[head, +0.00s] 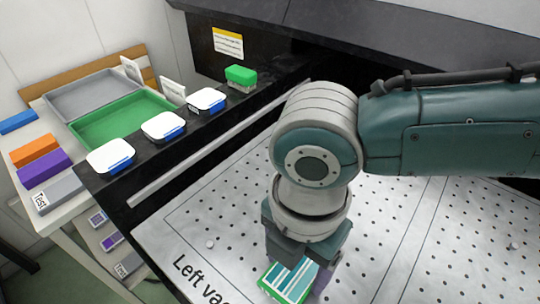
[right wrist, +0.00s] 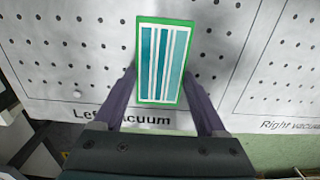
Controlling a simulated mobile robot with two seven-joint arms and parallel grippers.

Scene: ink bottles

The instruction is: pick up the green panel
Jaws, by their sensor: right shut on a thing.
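The green panel (head: 287,279) has a green rim and a face of blue, teal and white stripes. In the right wrist view the panel (right wrist: 163,62) stands between the two fingers of my right gripper (right wrist: 165,95), which is shut on it at its sides. In the head view my right gripper (head: 300,270) points down over the perforated white table near the "Left vacuum" lettering. I cannot tell whether the panel touches the table. My left gripper is in neither view.
The perforated table (head: 185,235) is otherwise mostly clear. On a black ledge at left stand several white-lidded containers (head: 163,126) and a green block (head: 240,76). Beyond are a green tray (head: 110,125), a grey tray (head: 85,92) and coloured boxes (head: 42,165).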

